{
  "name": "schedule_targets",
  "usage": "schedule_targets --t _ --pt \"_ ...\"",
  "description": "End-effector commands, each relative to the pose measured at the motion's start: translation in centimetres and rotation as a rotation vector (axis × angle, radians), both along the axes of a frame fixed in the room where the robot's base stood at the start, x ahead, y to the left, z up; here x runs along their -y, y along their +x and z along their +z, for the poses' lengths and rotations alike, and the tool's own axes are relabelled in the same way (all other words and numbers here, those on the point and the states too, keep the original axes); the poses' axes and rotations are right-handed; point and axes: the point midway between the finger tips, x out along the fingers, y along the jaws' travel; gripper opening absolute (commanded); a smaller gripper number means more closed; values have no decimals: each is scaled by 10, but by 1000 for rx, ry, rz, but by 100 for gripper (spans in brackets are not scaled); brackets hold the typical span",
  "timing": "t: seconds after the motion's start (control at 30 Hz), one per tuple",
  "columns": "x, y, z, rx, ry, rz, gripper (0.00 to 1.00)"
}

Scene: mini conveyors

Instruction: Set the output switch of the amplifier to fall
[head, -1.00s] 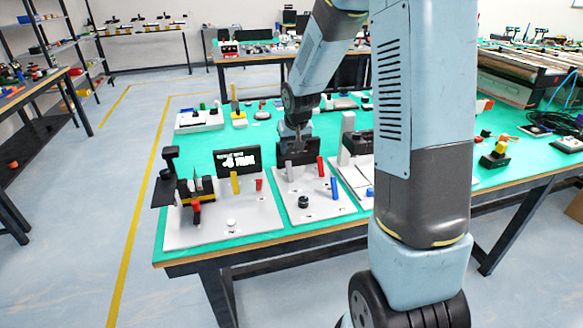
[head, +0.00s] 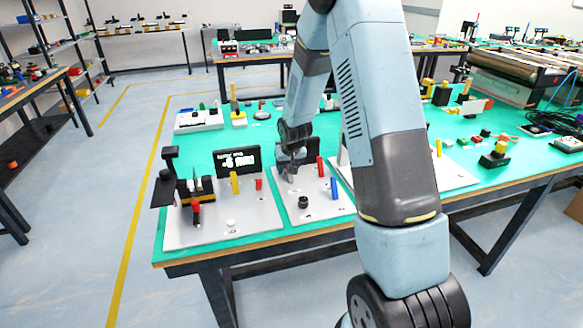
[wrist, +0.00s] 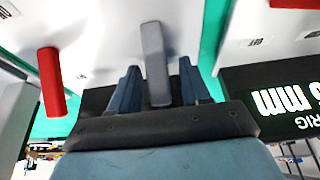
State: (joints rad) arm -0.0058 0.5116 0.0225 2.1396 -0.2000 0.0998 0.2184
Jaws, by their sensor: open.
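A white panel (head: 318,208) with upright coloured levers stands in the middle of the green table's front; I cannot read whether it is the amplifier. It carries a red lever (head: 320,166), a blue lever (head: 334,188) and a black knob (head: 303,202). My gripper (head: 290,174) is low over its left back part. In the wrist view my gripper (wrist: 160,76) is open, one finger on each side of a grey lever (wrist: 153,45), with a visible gap at least to the right finger. The red lever (wrist: 50,82) stands to the left there. The lever's labels are not readable.
A second white panel (head: 205,233) stands to the left with a black display (head: 238,162), a yellow lever (head: 234,183) and a short red lever (head: 258,184). That display (wrist: 282,100) is close on the right in the wrist view. More equipment stands behind and right.

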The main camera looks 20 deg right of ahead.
Motion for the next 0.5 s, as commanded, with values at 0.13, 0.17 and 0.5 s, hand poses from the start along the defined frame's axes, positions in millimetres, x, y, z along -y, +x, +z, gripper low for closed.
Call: schedule_targets --t 0.13,0.17,0.5 --pt "0 1 -1 1 0 0 47" --pt "0 1 -1 1 0 0 47" --pt "0 1 -1 0 0 1 27"
